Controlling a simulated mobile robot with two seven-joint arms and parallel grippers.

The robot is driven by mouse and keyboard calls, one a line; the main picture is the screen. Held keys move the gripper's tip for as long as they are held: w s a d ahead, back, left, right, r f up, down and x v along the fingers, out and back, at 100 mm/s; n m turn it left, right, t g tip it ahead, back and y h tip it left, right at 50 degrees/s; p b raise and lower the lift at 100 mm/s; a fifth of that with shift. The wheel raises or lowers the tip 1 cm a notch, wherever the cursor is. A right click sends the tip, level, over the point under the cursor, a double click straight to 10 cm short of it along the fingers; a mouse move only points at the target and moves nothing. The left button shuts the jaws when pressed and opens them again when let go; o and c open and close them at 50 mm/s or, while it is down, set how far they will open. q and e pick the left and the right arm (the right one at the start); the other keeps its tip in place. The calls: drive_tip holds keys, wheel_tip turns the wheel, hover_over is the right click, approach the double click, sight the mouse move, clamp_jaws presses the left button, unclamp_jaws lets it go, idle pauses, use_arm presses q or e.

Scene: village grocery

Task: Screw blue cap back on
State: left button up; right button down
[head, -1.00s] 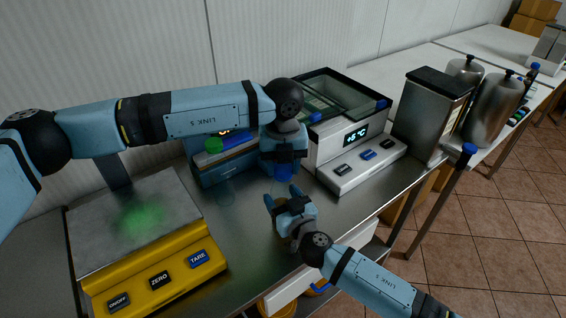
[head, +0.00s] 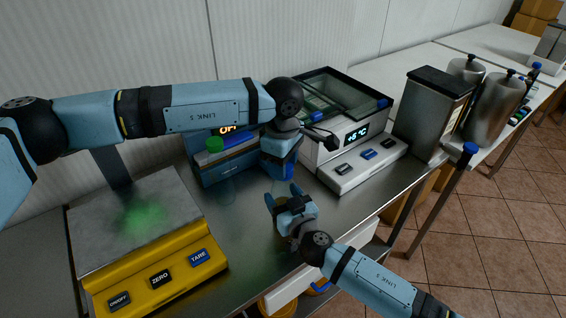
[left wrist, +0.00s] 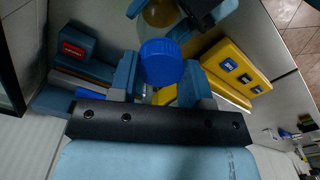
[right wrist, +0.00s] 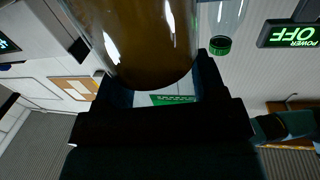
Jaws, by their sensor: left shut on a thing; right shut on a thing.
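The blue cap (left wrist: 160,62) sits between the fingers of my left gripper (left wrist: 163,85), which is shut on it. In the head view my left gripper (head: 281,168) points down just above my right gripper (head: 283,198). My right gripper is shut around a bottle of brown liquid (right wrist: 150,40), seen close up in the right wrist view. In the left wrist view the bottle's amber body (left wrist: 160,12) shows beyond the cap. The cap is over the bottle's top; I cannot tell if its thread is engaged. The bottle is mostly hidden in the head view.
A clear bottle with a green cap (head: 214,145) stands left of the grippers, before a blue device (head: 215,170). A yellow scale (head: 150,285) is at left, a white cooling unit (head: 365,165) at right. The metal counter's front edge is close to my right gripper.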

use_arm(q)
drive_tip(key=m, duration=0.6)
drive_tip(key=shift+m, duration=0.4)
drive_tip(key=m, duration=1)
drive_tip(key=shift+d, duration=0.1)
drive_tip(key=m, duration=0.6)
drive_tip(key=o, duration=0.9)
drive_tip(key=shift+r, duration=2.25)
